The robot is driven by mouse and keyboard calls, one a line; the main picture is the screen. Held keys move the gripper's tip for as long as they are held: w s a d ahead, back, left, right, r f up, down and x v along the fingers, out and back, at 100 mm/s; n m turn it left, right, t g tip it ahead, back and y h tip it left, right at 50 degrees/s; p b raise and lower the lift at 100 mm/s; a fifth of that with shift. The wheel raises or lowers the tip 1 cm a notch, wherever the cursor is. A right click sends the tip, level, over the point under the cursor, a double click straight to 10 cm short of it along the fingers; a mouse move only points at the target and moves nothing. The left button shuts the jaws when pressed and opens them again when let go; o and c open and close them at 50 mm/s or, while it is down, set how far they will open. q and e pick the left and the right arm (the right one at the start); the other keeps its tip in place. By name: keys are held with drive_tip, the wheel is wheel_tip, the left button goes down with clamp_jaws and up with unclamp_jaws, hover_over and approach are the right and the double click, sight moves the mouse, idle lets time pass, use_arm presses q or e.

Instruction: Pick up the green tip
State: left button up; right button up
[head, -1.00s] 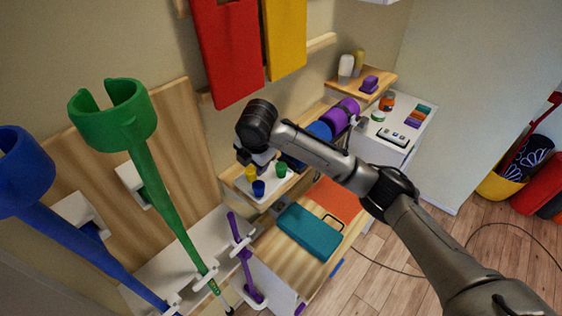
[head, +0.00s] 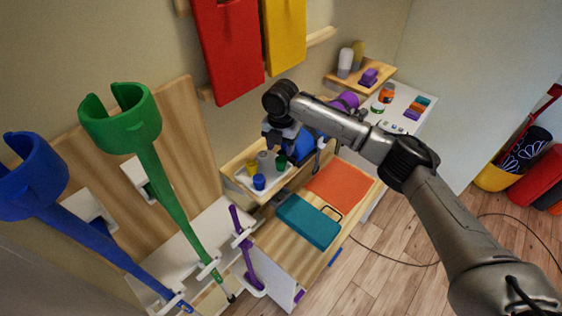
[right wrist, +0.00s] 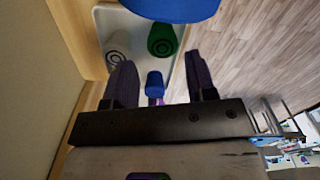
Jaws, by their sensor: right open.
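The green tip (head: 281,161) stands at the right end of a white tray (head: 247,184) on a wooden wall shelf. It also shows in the right wrist view (right wrist: 162,40), upright with its ringed end up. A grey tip (head: 263,157), a yellow tip (head: 251,168) and a blue tip (head: 259,182) stand on the same tray. My right gripper (head: 278,146) is just above the green tip and partly covers it in the head view. In the right wrist view its fingers (right wrist: 160,72) are apart, with nothing held. My left gripper is not in view.
A blue roll (head: 312,146) lies right of the tray, close to my right gripper. A green crutch (head: 160,180) and a blue crutch (head: 75,235) stand at the left. Below are a teal case (head: 308,222) and an orange mat (head: 340,187).

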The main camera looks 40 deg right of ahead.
sight(281, 159)
drive_tip(key=shift+s+f+p, duration=0.2)
drive_tip(key=shift+f+p, duration=0.5)
drive_tip(key=shift+f, duration=2.1)
drive_tip(key=shift+c, duration=0.3)
drive_tip(key=shift+a, duration=0.1)
drive_tip(key=c, duration=0.6)
